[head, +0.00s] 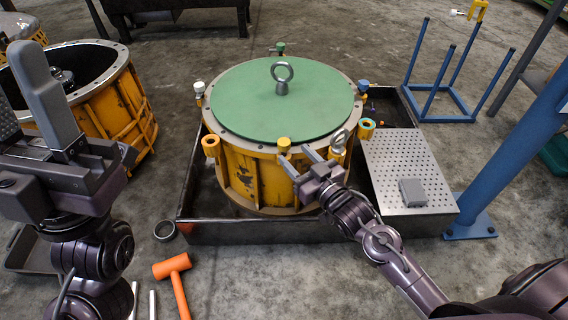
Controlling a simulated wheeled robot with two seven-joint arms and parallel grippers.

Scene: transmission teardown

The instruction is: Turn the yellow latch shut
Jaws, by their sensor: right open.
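A yellow drum (245,178) with a green round lid (240,100) stands in the middle of the head view. A small yellow latch (284,145) sits on the front of its rim. My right gripper (295,154) is open, its two fingers pointing at the front rim just right of and below the latch. I cannot tell whether a finger touches it. Other small rim fittings are an orange one (211,146), a teal-and-orange one (366,128) and a blue-topped one (363,86). My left gripper (35,105) is large at the left edge, partly cut off, away from the drum.
The drum stands in a dark tray (270,232). A perforated plate (408,165) with a grey block (413,192) is to the right. An orange mallet (174,275) and a ring (165,230) lie on the floor. A blue post (510,145) rises at right.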

